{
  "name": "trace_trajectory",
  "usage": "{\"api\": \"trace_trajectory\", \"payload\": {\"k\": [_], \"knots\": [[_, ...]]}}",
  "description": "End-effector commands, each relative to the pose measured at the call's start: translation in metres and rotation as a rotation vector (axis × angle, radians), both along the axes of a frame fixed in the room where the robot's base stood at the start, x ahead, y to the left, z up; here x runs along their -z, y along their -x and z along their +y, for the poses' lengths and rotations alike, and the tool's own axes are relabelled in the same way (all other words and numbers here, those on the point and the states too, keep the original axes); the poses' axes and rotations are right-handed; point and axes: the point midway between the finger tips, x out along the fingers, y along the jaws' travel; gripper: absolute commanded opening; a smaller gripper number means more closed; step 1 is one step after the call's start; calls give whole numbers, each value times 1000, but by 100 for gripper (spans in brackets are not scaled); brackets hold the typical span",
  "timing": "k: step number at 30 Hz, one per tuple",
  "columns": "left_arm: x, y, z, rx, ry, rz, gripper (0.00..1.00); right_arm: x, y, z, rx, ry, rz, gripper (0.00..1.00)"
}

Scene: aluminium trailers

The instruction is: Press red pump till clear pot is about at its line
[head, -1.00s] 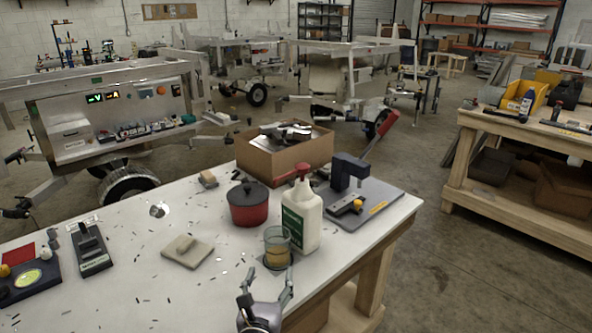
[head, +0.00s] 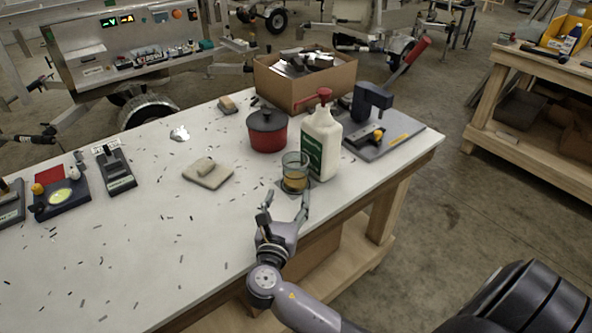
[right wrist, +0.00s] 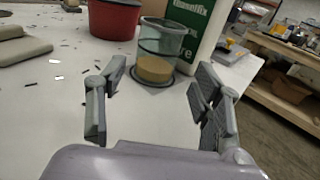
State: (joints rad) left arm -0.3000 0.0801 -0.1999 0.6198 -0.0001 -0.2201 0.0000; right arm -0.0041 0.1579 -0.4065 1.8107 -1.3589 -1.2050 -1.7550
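The red pump (head: 322,97) tops a white bottle (head: 324,140) with a green label, upright near the table's right edge. The clear pot (head: 294,163) stands in front of the bottle on a dark round spot, with amber liquid in its lower part. My left gripper is not in view.
A red lidded pot (head: 268,134) stands left of the bottle. A cardboard box (head: 305,82) and a press on a grey plate (head: 386,138) are behind and right. A beige pad (head: 207,174) lies left. Dark slivers litter the white table (head: 160,240).

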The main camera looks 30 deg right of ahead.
Motion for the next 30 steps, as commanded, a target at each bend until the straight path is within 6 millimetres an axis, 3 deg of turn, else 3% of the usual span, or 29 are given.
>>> {"api": "trace_trajectory", "payload": {"k": [25,30], "knots": [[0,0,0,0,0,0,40,0,0,0,0,0,0,1],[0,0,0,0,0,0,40,0,0,0,0,0,0,0]]}}
